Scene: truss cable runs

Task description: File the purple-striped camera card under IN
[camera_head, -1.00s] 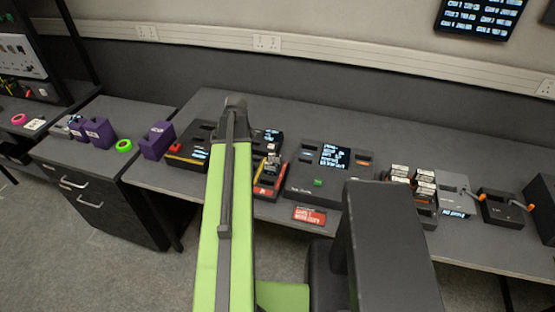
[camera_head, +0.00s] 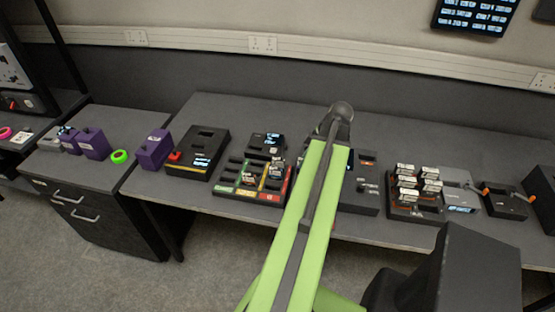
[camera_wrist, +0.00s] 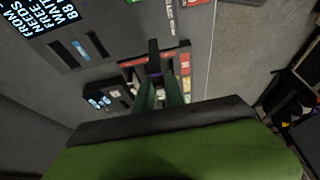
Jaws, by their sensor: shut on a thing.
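In the wrist view, my gripper (camera_wrist: 160,92) is shut on a dark card (camera_wrist: 153,50), which has a purple band near the fingertips. The held card points away from the wrist, in front of a dark tray (camera_wrist: 186,62) with red labels. I cannot tell whether the card touches it. In the head view, my green arm reaches over the bench and hides my gripper and the held card. A dark tray (camera_head: 232,188) with green, yellow and red strips stands left of the arm and holds a few cards. No IN label is readable.
Left of the tray are a dark box with a red button (camera_head: 205,148) and a purple block (camera_head: 154,150). A console (camera_head: 362,197) is partly behind my arm. A rack (camera_head: 414,210) of several white-labelled cards stands to its right. The bench's back strip is clear.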

